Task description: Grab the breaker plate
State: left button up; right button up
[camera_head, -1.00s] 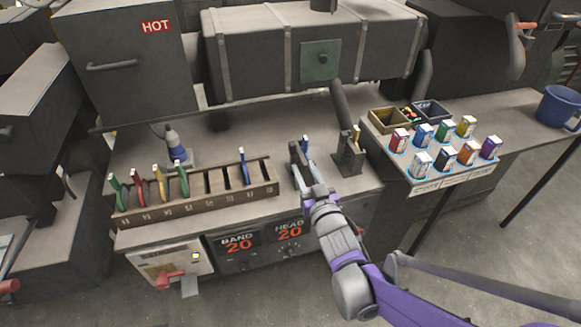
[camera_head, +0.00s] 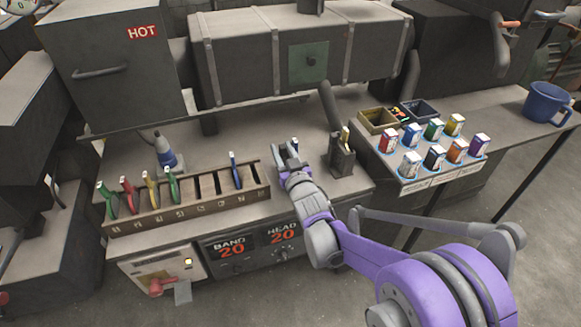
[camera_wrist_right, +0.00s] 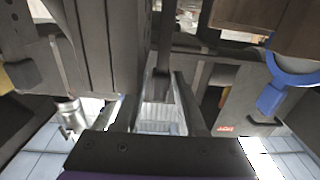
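A dark rack (camera_head: 150,221) on the bench holds upright plates with coloured handles: green (camera_head: 107,199), red (camera_head: 128,194), yellow (camera_head: 150,186), a second green (camera_head: 171,184) and, apart from them, blue (camera_head: 235,170). Which one is the breaker plate I cannot tell. My right gripper (camera_head: 290,153) is over the bench, between the rack and a dark holder (camera_head: 342,160). A small light tip (camera_head: 294,142) shows by its fingers. In the right wrist view the fingers (camera_wrist_right: 157,110) stand apart, with a dark upright part between or behind them. My left gripper is out of view.
The dark holder has a yellow-topped piece in it. A side table at right carries several coloured cartons (camera_head: 435,157), small bins (camera_head: 378,121) and a blue mug (camera_head: 547,104). A blue-and-grey bottle (camera_head: 164,152) stands behind the rack. Large dark machines fill the back.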

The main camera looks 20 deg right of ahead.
grip_shut()
dwell(1.4)
